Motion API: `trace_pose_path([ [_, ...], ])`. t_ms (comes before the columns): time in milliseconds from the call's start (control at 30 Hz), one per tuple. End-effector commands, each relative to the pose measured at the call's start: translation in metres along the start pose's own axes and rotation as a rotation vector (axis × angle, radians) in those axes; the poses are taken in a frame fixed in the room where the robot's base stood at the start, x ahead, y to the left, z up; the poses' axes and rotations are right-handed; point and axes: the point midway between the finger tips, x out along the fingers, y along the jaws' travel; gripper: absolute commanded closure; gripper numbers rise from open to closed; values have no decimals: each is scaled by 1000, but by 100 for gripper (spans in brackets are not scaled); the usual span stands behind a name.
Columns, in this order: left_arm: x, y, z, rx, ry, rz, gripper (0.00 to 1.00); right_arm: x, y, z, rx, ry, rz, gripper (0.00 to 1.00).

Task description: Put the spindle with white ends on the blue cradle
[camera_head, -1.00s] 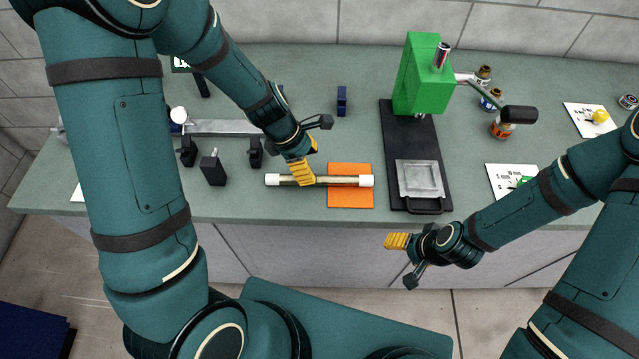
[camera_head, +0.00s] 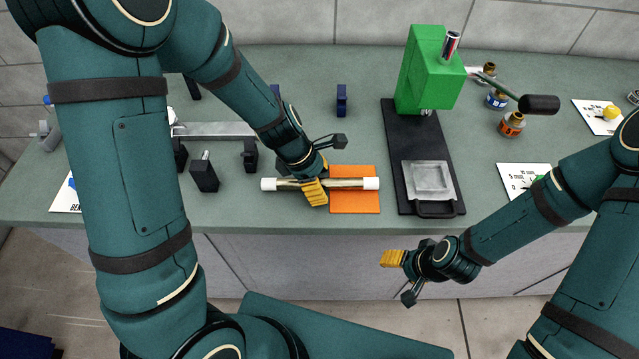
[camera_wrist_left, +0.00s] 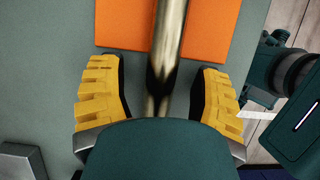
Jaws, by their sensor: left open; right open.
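The spindle with white ends (camera_head: 350,183) lies level, left to right, its right part over an orange mat (camera_head: 355,204). In the left wrist view its metal shaft (camera_wrist_left: 168,50) runs between the yellow fingers. My left gripper (camera_head: 317,186) is open around the middle of the shaft, with a finger on each side and visible gaps. A dark blue upright block (camera_head: 341,100) stands behind the mat, and another blue piece (camera_head: 275,90) shows partly behind my left arm. They look like the blue cradle. My right gripper (camera_head: 398,268) is open and empty in front of the counter.
Black posts (camera_head: 204,174) and a grey metal bar (camera_head: 215,129) are at the left. A green press (camera_head: 430,75) on a black base (camera_head: 400,150) stands right of the mat, its handle reaching right. Small bottles (camera_head: 512,124) and cards are farther right.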

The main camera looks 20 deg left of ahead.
Motion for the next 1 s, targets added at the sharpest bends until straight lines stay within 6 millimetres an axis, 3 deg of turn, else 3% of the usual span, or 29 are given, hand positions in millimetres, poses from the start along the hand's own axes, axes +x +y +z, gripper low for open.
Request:
trace_pose_path([
  [67, -1, 0, 0, 0, 0, 0, 36, -1, 0, 0, 0, 0, 0, 36],
  [267, -1, 0, 0, 0, 0, 0, 100, -1, 0, 0, 0, 1, 0, 36],
  [767, -2, 0, 0, 1, -1, 0, 100, -1, -1, -1, 1, 1, 0, 36],
  [1000, -12, 3, 2, 1, -1, 1, 100, -10, -4, -4, 3, 9, 1, 36],
])
